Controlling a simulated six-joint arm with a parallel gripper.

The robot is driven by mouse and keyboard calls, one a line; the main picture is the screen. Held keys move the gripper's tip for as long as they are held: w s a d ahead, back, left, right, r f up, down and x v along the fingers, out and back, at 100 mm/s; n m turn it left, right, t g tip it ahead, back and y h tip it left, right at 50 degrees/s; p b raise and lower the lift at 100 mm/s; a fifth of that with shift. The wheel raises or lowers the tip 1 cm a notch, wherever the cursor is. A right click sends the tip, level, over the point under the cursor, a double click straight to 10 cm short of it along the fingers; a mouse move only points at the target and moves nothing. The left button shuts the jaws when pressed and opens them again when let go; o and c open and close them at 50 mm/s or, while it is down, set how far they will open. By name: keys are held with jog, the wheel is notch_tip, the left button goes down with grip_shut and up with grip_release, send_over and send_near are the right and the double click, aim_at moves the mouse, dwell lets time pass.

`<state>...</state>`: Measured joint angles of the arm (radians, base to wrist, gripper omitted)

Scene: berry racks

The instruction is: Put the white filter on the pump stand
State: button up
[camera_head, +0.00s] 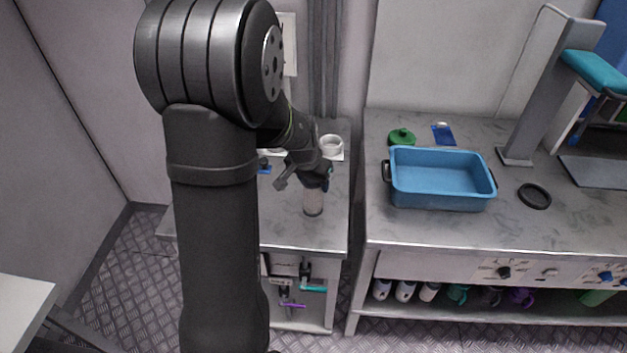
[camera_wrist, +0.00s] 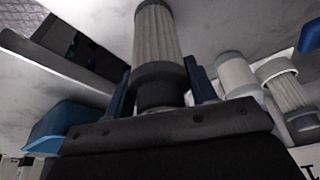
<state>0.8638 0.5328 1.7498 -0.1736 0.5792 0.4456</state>
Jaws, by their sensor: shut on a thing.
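A pale, pleated cylinder with a dark collar, which I take for the white filter (camera_wrist: 157,35), is between the blue fingers of my gripper (camera_wrist: 163,85) in the wrist view. My gripper is shut on its collar end. In the head view the filter (camera_head: 313,204) hangs upright below my gripper (camera_head: 318,182), over the left bench; I cannot tell whether it touches the top. A white ring-topped fitting (camera_head: 331,145) stands behind my gripper, perhaps part of the pump stand. My arm hides much of that area.
The left bench (camera_head: 290,233) has bare top around the filter. Across a narrow gap, the right bench holds a blue tub (camera_head: 440,199), a green lid (camera_head: 401,137) and a black ring (camera_head: 534,196). In the wrist view, a white cylinder (camera_wrist: 236,73) and another pleated piece (camera_wrist: 288,94) stand at right.

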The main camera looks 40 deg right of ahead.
jog(key=shift+f, duration=0.1)
jog(key=o, duration=1)
jog(key=v, duration=1.2)
jog(key=shift+s, duration=0.1)
